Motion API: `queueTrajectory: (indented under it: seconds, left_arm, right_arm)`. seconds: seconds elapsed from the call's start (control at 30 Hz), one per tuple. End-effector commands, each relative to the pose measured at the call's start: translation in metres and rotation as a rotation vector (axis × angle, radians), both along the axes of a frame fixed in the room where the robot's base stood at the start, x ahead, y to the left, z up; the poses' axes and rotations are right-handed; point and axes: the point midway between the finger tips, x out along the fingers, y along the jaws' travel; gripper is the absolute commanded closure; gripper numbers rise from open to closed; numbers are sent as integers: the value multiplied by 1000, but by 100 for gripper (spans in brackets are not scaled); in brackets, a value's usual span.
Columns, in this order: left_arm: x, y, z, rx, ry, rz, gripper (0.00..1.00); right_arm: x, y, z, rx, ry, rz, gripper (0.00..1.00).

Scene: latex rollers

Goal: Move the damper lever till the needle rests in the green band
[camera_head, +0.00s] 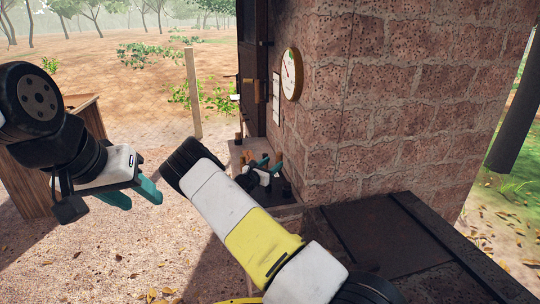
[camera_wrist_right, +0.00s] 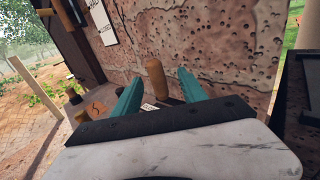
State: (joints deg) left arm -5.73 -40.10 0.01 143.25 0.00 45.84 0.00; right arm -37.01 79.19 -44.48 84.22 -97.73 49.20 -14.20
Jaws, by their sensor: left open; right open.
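A round gauge (camera_head: 291,73) with a pale dial and brass rim hangs on the brick wall. In the right wrist view an upright wooden handle (camera_wrist_right: 155,78), likely the damper lever, stands between the tips of my right gripper (camera_wrist_right: 159,84), with gaps on both sides. The right gripper (camera_head: 269,163) is open over the ledge by the wall in the head view, and my arm hides part of the ledge. My left gripper (camera_head: 144,199) is open and empty at the left, away from the wall.
The brick wall (camera_head: 400,110) rises close on the right. A dark lidded box (camera_head: 385,235) stands at the front right. A wooden table (camera_head: 90,118) stands at left.

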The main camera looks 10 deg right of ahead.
Motion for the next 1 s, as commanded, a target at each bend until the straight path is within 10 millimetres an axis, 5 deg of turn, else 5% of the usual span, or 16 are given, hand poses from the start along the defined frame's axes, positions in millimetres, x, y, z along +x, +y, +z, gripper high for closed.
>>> queueTrajectory:
  seconds: [0.17, 0.6, 0.97, 1.0]
  left_arm:
    - [0, 0, 0, 0, 0, 0, 55]
    - [0, 0, 0, 0, 0, 0, 55]
    - [0, 0, 0, 0, 0, 0, 55]
    - [0, 0, 0, 0, 0, 0, 55]
  right_arm:
    - [11, 2, -5, -36, 13, 29, 50]
    - [56, -42, -5, -31, 10, 26, 50]
    - [61, -46, -5, -31, 12, 27, 50]
    - [61, -46, -5, -31, 12, 27, 56]
